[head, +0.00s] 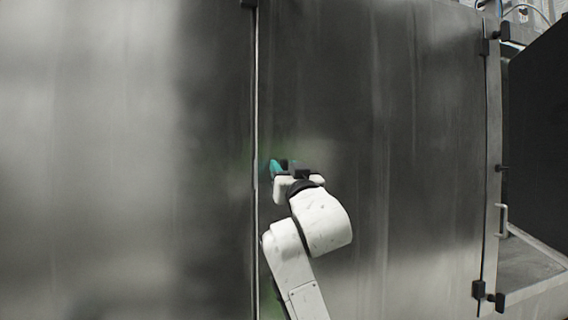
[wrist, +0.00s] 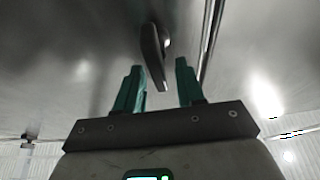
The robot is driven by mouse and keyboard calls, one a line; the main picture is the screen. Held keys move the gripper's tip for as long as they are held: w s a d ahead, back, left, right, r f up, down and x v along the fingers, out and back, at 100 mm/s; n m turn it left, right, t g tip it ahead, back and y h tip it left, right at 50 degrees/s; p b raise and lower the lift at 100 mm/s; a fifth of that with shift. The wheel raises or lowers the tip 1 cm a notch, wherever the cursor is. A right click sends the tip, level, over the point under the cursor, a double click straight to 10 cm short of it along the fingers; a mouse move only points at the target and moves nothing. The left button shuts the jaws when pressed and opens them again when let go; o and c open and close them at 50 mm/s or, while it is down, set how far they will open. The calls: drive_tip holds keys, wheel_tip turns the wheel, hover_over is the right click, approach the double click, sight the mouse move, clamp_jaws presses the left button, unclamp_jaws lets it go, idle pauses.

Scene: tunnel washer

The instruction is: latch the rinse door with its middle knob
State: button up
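In the wrist view a dark, elongated knob (wrist: 152,55) stands on the steel door panel beside a long seam. It is turned slightly off the line of the seam. My gripper (wrist: 158,68) is open, with one teal finger on each side of the knob's lower end in the picture. Nothing is clamped, and I cannot tell whether a finger touches it. In the head view my gripper (head: 277,167) is close to the steel door (head: 400,150), just right of the vertical seam. The knob is hidden there by my gripper and arm.
Another smooth steel panel (head: 120,150) fills the left. At the door's right edge are dark hinge-like blocks (head: 485,47), a small dark fitting (head: 501,168) and a metal pull handle (head: 502,220). A dark panel (head: 540,140) stands at the far right.

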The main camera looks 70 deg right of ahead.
drive_tip(key=shift+w+d+r, duration=0.2)
drive_tip(key=shift+w+d, duration=0.2)
clamp_jaws()
